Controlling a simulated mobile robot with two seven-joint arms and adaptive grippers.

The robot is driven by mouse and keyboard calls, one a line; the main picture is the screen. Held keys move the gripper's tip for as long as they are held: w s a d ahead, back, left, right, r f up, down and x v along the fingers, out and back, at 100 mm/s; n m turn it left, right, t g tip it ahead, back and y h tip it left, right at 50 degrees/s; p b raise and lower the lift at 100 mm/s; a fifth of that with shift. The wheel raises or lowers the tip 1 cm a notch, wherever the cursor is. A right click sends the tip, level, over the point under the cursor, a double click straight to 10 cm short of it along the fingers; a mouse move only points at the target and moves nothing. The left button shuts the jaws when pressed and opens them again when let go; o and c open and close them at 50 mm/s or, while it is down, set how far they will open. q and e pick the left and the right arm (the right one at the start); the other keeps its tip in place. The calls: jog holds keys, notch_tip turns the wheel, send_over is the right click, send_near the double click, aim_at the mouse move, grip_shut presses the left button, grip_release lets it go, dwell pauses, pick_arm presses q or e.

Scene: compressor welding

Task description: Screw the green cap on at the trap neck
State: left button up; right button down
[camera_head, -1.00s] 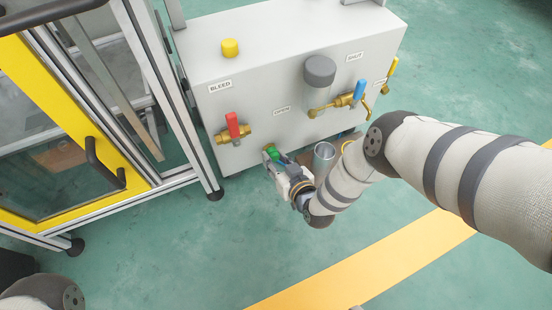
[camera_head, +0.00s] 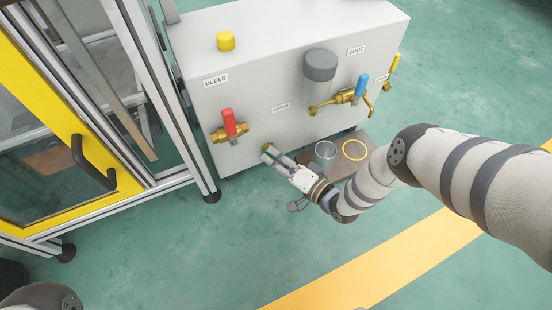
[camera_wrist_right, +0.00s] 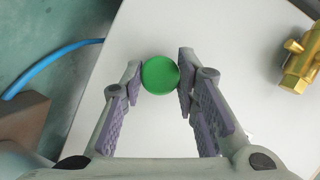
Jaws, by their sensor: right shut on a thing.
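The green cap (camera_wrist_right: 160,75) shows in the right wrist view as a round green disc, seen face-on between my right fingertips. My right gripper (camera_wrist_right: 161,78) is shut on it, one finger touching each side. In the head view, my right gripper (camera_head: 271,155) is low at the front of the grey cabinet (camera_head: 215,110), right of and below the red-handled valve. A small brass-coloured part (camera_head: 266,147) shows at its fingertips. I cannot tell whether this is the trap neck or whether the cap touches it. My left gripper is out of view.
A red-handled brass valve (camera_head: 231,127), a grey-topped cylinder (camera_head: 320,66) and a blue-handled valve (camera_head: 359,90) project from the cabinet. A metal cup (camera_head: 325,151) and yellow ring (camera_head: 354,150) sit right of my gripper. A yellow-framed enclosure (camera_head: 70,215) stands left.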

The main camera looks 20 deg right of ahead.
jog(key=m, duration=0.1)
jog(key=m+t, duration=0.1)
jog(key=m, duration=0.1)
jog(key=m+y, duration=0.1)
jog(key=shift+f+m, duration=0.25)
jog(key=shift+m, duration=0.05)
jog(key=shift+r+m+t, duration=0.15)
jog(key=shift+m+t, duration=0.15)
jog(key=shift+t, duration=0.1)
jog(key=c, duration=1.2)
grip_release()
jog(key=shift+o, duration=0.2)
jog(key=v, duration=1.2)
jog(key=shift+d, duration=0.2)
